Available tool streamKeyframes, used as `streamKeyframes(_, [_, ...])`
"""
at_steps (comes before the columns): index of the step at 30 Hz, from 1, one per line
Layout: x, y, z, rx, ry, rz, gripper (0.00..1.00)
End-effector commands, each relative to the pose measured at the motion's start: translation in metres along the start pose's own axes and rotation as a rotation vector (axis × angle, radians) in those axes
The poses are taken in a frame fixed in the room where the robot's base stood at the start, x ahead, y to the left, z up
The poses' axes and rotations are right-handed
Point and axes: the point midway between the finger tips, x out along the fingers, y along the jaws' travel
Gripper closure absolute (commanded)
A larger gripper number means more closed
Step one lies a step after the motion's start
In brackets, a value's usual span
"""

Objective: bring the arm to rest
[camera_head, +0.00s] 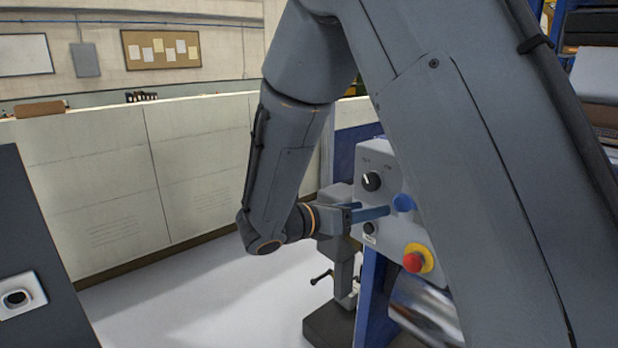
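My arm comes down from the top of the picture, bends at a low elbow and points right. My gripper (388,211) is at its end, in front of a light grey control panel (385,158). Its narrow bluish fingers point at the panel, close to a round blue button (403,202). I cannot tell whether they touch the panel. The fingers are small and seen nearly from the side, so their opening is unclear. No held object shows. My large upper arm link hides the panel's right part.
The panel also bears a black knob (371,181) and a red stop button (412,262) on a yellow collar. A shiny metal roller (424,308) is below. A dark grey stand with a crank (340,270) is behind my gripper. Open floor (200,300) lies left, before a pale partition (190,165).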

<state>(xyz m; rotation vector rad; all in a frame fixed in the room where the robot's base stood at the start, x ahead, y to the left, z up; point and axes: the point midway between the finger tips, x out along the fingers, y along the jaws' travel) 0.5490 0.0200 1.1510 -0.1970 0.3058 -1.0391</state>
Motion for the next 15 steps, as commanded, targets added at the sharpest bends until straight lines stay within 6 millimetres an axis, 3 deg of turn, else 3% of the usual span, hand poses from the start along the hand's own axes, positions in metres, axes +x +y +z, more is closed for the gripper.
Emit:
streamKeyframes(1, [0.014, -0.02, -0.02, 0.062, 0.097, -0.046, 0.42])
streamKeyframes(4, [0.028, -0.063, -0.071, 0.244, 0.332, -0.164, 0.42])
streamKeyframes(9, [0.013, -0.117, -0.154, 0.658, 0.703, -0.423, 0.42])
streamKeyframes(12, [-0.007, -0.129, -0.188, 0.942, 0.88, -0.598, 0.42])
streamKeyframes(15, [-0.028, -0.129, -0.208, 1.245, 1.018, -0.785, 0.42])
